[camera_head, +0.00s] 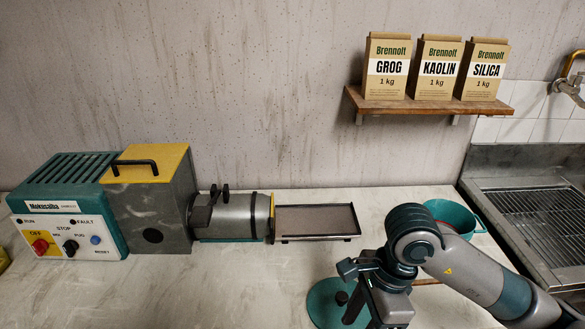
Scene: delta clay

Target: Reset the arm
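My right arm (470,277) comes in from the lower right and bends at a dark elbow-like joint. Its gripper (358,300) hangs low over the worktop, above a round teal disc (322,304) with a small dark knob. The wrist and the picture's lower edge hide part of the fingers, so I cannot tell whether they are open or shut. I see nothing clearly held. My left arm and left gripper are not in view.
A pug mill (150,205) with a control panel stands at the left. A flat tray (316,221) lies at its outlet. A teal bucket (455,217) is behind my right arm, near a metal sink (530,215). A shelf (430,106) holds three bags.

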